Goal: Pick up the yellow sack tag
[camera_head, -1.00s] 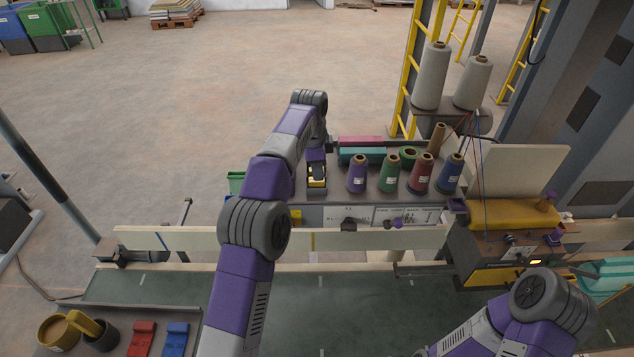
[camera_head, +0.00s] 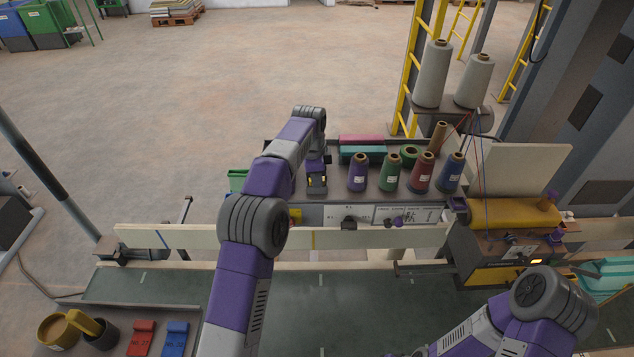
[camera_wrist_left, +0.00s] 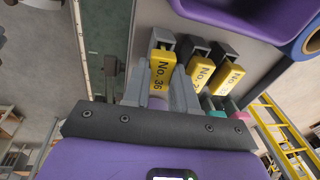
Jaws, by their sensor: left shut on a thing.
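A yellow sack tag (camera_wrist_left: 161,70) marked "No. 36" sits between the two fingers of my left gripper (camera_wrist_left: 164,84) in the left wrist view. The fingers are shut on it. Its far end meets a dark grey block, like the tags beside it; I cannot tell whether it is clear of that block. Two similar yellow tags (camera_wrist_left: 200,73) (camera_wrist_left: 229,77) stand in a row to its right, close to the right finger. In the head view my left gripper (camera_head: 316,188) is low at the left part of the grey shelf and mostly hides the tags. My right gripper is out of view.
Purple, green, red and blue thread cones (camera_head: 357,174) stand on the shelf (camera_head: 330,213) just right of my left gripper. Teal and pink boxes (camera_head: 362,154) lie behind. A pale rail (camera_head: 390,238) and green conveyor (camera_head: 345,300) run in front. The floor beyond is open.

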